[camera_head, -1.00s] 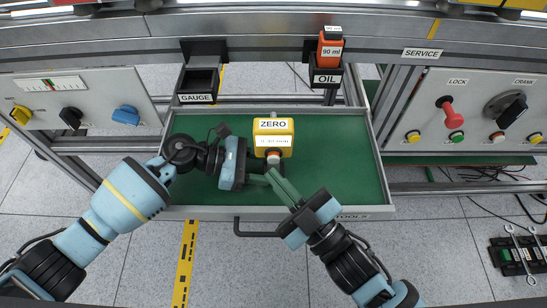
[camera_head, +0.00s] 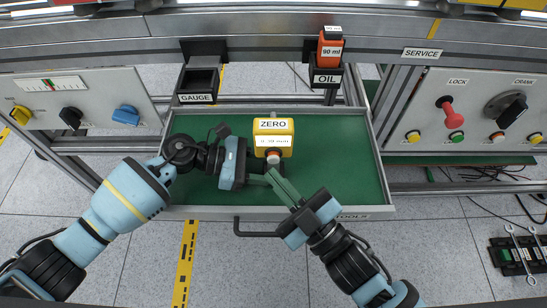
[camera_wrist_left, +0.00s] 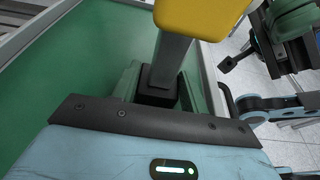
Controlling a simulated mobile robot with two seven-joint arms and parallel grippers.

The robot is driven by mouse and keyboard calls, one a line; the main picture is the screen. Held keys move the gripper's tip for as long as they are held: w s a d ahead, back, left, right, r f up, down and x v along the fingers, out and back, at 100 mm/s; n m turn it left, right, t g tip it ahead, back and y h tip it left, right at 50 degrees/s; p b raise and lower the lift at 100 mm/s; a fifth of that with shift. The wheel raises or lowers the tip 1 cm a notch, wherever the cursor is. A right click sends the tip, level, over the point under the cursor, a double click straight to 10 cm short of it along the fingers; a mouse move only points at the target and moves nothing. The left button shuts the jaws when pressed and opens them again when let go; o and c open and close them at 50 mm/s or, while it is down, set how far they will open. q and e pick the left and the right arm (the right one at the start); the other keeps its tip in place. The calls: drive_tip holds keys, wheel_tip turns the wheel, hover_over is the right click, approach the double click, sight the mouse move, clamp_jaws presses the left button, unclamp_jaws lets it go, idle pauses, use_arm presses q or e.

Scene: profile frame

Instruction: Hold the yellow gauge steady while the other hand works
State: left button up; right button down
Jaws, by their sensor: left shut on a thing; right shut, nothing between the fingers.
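The yellow gauge (camera_head: 287,143) stands above the green drawer, with a white ZERO label, a white strip of small text and a red-and-white knob at its near end. My left gripper (camera_head: 263,178) is shut at the gauge's lower part.
The open green drawer (camera_head: 335,170) is otherwise bare. Behind it are an empty GAUGE holder (camera_head: 199,80) and an OIL holder (camera_head: 326,79) with an orange bottle (camera_head: 330,45). Control panels stand left (camera_head: 88,92) and right (camera_head: 470,85). Wrenches (camera_head: 520,250) lie at the lower right.

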drive_tip(key=shift+w, duration=0.15)
drive_tip(key=shift+w, duration=0.3)
drive_tip(key=shift+w, duration=0.45)
idle(1.0)
use_arm(q)
drive_tip(key=shift+f, duration=0.1)
use_arm(e)
drive_tip(key=shift+s, duration=0.9)
drive_tip(key=shift+s, duration=0.1)
drive_tip(key=shift+s, duration=2.4)
